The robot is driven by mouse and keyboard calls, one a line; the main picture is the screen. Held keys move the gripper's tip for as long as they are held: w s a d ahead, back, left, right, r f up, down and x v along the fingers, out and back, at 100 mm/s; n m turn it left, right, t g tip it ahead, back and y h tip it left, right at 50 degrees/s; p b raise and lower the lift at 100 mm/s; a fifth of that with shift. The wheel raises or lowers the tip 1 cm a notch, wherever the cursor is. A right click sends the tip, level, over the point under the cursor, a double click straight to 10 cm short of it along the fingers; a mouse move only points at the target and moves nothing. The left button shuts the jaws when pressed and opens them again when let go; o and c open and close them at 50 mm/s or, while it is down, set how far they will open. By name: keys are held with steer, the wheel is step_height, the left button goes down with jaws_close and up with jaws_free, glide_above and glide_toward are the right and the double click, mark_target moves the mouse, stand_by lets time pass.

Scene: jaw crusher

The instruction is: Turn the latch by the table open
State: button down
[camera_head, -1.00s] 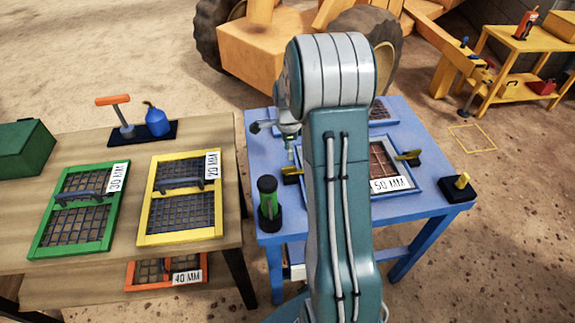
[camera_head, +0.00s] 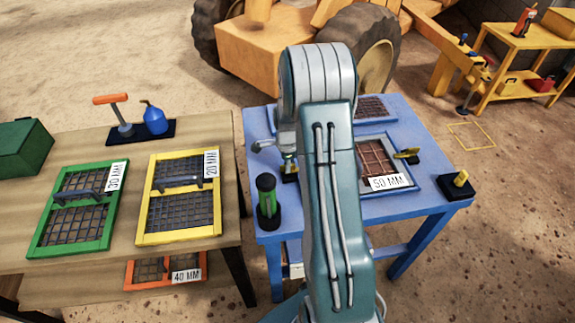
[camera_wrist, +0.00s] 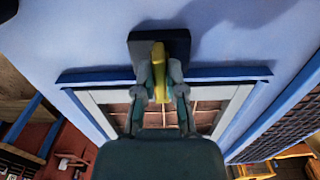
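The blue table (camera_head: 406,212) carries a framed 50 MM screen (camera_head: 378,160). A yellow latch on a black block sits at the screen's left side; in the head view it is mostly hidden behind my gripper (camera_head: 289,162). In the wrist view the yellow latch handle (camera_wrist: 159,75) runs from its black block (camera_wrist: 181,46) out over the screen frame (camera_wrist: 236,95). My gripper (camera_wrist: 159,72) has one finger on each side of this handle, very close to it. I cannot tell whether the fingers press on it. A second yellow latch (camera_head: 407,154) is at the screen's right side.
A green-and-black cylinder (camera_head: 267,198) stands close to the left latch. A black block with a yellow peg (camera_head: 459,182) is at the table's right corner. The wooden table (camera_head: 124,240) on the left holds green (camera_head: 42,240) and yellow (camera_head: 151,205) screens.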

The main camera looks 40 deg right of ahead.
stand_by(0.4)
steer(key=n, duration=0.4)
steer(key=shift+n, duration=0.4)
steer(key=n, duration=0.9)
steer(key=shift+n, duration=2.1)
steer(key=shift+w, duration=0.1)
steer(key=c, duration=0.7)
jaws_free()
